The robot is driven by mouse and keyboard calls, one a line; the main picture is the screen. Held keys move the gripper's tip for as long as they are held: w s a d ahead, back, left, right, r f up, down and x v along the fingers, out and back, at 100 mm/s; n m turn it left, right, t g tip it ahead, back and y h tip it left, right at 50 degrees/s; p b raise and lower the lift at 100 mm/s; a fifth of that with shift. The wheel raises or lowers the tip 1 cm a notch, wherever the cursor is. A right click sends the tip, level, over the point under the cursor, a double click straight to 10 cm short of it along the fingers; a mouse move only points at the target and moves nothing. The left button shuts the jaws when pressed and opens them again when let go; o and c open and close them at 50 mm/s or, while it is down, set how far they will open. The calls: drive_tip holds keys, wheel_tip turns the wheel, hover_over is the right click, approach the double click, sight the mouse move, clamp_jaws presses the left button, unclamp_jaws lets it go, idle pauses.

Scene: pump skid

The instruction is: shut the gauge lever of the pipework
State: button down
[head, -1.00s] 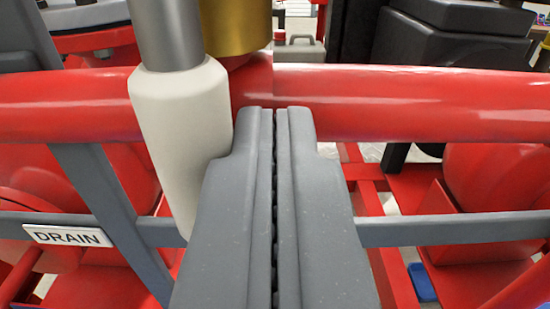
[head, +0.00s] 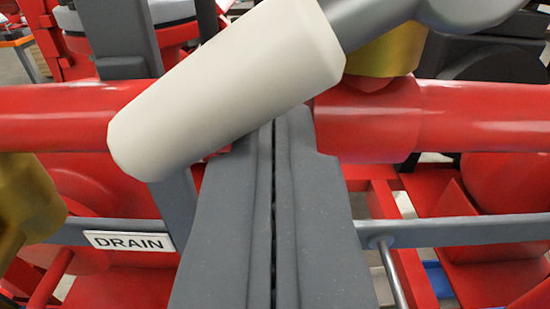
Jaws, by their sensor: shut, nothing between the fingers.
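A lever with a thick cream grip (head: 230,85) and a grey metal arm (head: 372,15) crosses the top middle of the head view. It slants from the upper right down to the left, in front of the red pipe. A brass valve body (head: 385,55) shows behind the lever's arm. No label naming this lever shows. My gripper (head: 273,130) is shut and empty. Its tips are at the underside of the cream grip and appear to touch it, partly hidden there.
The red pipe (head: 480,115) runs across the view. A grey rail (head: 470,228) with a DRAIN plate (head: 130,241) runs below it. Another brass part (head: 25,200) sits at the left edge. Red frame members fill the lower right.

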sight(164, 117)
drive_tip(key=shift+a+r+p, duration=0.7)
drive_tip(key=shift+r+p, duration=0.05)
drive_tip(key=shift+p, duration=0.25)
drive_tip(key=shift+a+r+p, duration=0.4)
drive_tip(key=shift+r+p, duration=0.4)
drive_tip(key=shift+p, duration=0.15)
drive_tip(key=shift+f+b, duration=0.4)
drive_tip(key=shift+f, duration=0.4)
drive_tip(key=s, duration=0.9)
drive_tip(key=shift+a, duration=0.15)
drive_tip(key=shift+r, duration=0.1)
drive_tip(key=d+r+n+g+y+b, duration=0.15)
drive_tip(key=d+r, duration=0.25)
drive_tip(key=r, duration=0.5)
drive_tip(key=d+r+m+y+b, duration=0.1)
drive_tip(key=d+r+y+b, duration=0.2)
drive_tip(key=r, duration=0.7)
drive_tip(key=s+d+r+h, duration=0.1)
drive_tip(key=s+d+r, duration=0.2)
drive_tip(key=d, duration=0.3)
drive_tip(key=s+d+r+h+b, duration=0.1)
drive_tip(key=s+d+r, duration=0.3)
drive_tip(key=s+d, duration=0.2)
drive_tip(key=s+d+r+g+h, duration=0.1)
drive_tip(key=s+d+r+h, duration=0.1)
drive_tip(key=s+d, duration=0.3)
drive_tip(key=shift+d+r+b, duration=0.4)
drive_tip(key=shift+d+r, duration=0.4)
drive_tip(key=shift+d, duration=0.15)
